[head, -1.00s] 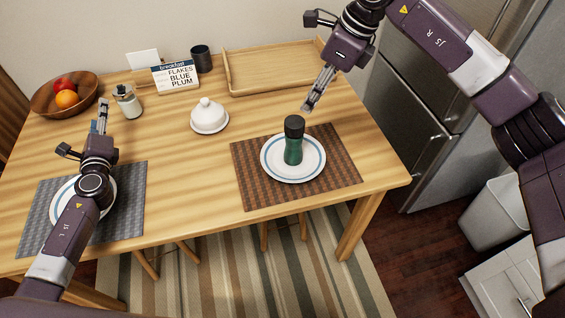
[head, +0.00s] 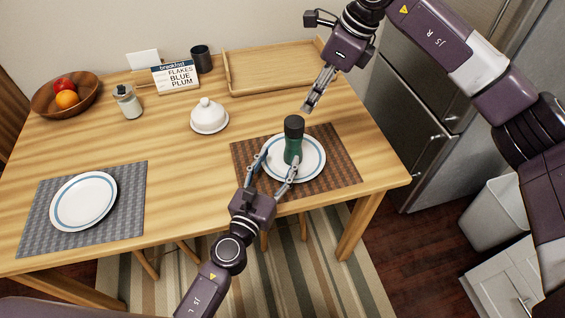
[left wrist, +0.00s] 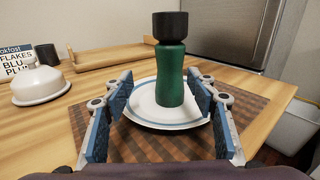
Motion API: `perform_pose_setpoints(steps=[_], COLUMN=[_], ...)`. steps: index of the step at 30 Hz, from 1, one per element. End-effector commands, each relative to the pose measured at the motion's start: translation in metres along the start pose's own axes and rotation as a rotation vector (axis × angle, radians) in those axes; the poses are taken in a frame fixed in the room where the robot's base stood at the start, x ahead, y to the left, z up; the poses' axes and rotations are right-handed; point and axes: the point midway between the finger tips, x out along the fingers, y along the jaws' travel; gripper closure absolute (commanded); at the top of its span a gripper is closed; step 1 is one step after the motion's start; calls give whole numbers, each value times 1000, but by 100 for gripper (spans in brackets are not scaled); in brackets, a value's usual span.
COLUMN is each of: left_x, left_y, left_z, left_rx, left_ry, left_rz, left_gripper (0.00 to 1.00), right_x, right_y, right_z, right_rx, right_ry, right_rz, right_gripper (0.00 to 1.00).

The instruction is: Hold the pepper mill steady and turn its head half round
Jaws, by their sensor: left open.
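The pepper mill (head: 292,148) has a green body and a black head (head: 294,124). It stands upright on a white plate with a blue ring (head: 312,168). In the left wrist view the mill (left wrist: 171,75) stands ahead, just beyond the fingertips. My left gripper (head: 275,165) is open, its fingers spread on the near side of the mill; in the left wrist view its finger pads (left wrist: 160,105) flank the space in front of it. My right gripper (head: 308,106) hangs above the table, up and right of the mill's head, apart from it. Its fingers look close together, but any gap is unclear.
The plate lies on a brown woven mat (head: 340,178). A white butter dish (head: 209,117) stands to the left, and a wooden tray (head: 270,88) lies behind. A grey mat (head: 130,195) with another plate (head: 84,201) is at far left. The table between the mats is clear.

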Motion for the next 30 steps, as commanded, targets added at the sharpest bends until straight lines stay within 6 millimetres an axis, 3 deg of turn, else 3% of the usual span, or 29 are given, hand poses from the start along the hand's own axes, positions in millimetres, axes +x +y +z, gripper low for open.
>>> perform_pose_setpoints(steps=[3, 8, 21, 30], left_x=[0, 11, 68, 76], left_y=[-14, -16, -17, -17], left_z=[1, 2, 1, 0], left_rx=[23, 28, 28, 27], left_ry=[-1, -3, -1, 0], left_rz=[-18, -19, -22, -22], left_gripper=[48, 48, 48, 48], right_x=[0, 0, 0, 0], right_y=[0, 0, 0, 0], right_z=[0, 0, 0, 0], right_rx=[0, 0, 0, 0], right_ry=[0, 0, 0, 0], right_rz=[0, 0, 0, 0], right_gripper=[71, 71, 71, 71])
